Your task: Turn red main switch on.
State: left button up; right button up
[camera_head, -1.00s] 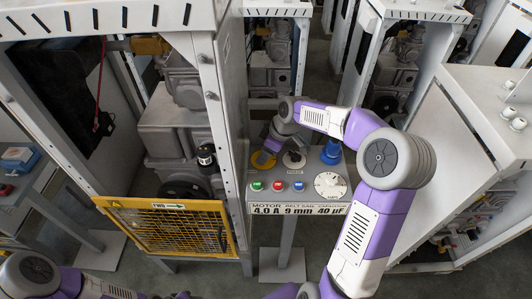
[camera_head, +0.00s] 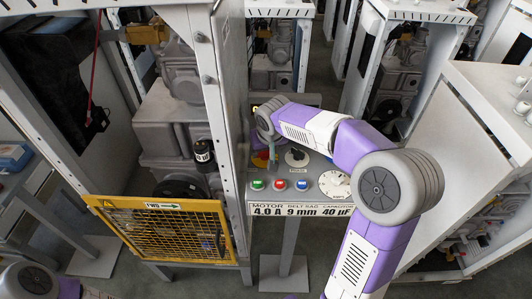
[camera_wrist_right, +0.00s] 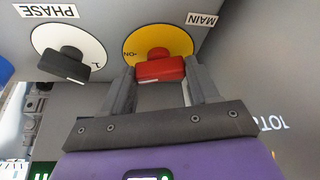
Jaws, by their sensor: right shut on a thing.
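The red main switch (camera_wrist_right: 160,68) sits on a round yellow plate (camera_wrist_right: 168,42) under the MAIN label in the right wrist view. An ON mark shows at the left of the knob. My right gripper (camera_wrist_right: 161,77) has one finger on each side of the red knob and is shut on it. In the head view, the yellow plate (camera_head: 260,160) shows at the upper left of the control panel (camera_head: 310,197); my right gripper (camera_head: 272,155) hides most of the knob. My left gripper is out of view.
The black PHASE switch (camera_wrist_right: 68,62) is beside the main switch. Green, red and blue buttons (camera_head: 280,185) and a white dial (camera_head: 334,184) are on the panel. A machine frame with a yellow mesh guard (camera_head: 165,230) stands close on the left.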

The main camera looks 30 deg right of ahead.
jog(key=shift+a+m+g+h+b, duration=0.15)
jog(key=shift+m+h+b, duration=0.15)
jog(key=shift+m, duration=0.55)
jog(key=shift+m+g+h+b, duration=0.2)
jog(key=shift+m+b, duration=0.2)
jog(key=shift+m, duration=0.45)
jog(key=o, duration=1.1)
jog(key=shift+c, duration=0.2)
jog(key=p+v, duration=0.1)
jog(key=v, duration=0.6)
jog(key=shift+r+p, duration=0.25)
jog(key=shift+p, duration=0.05)
jog(key=shift+s+a, duration=0.1)
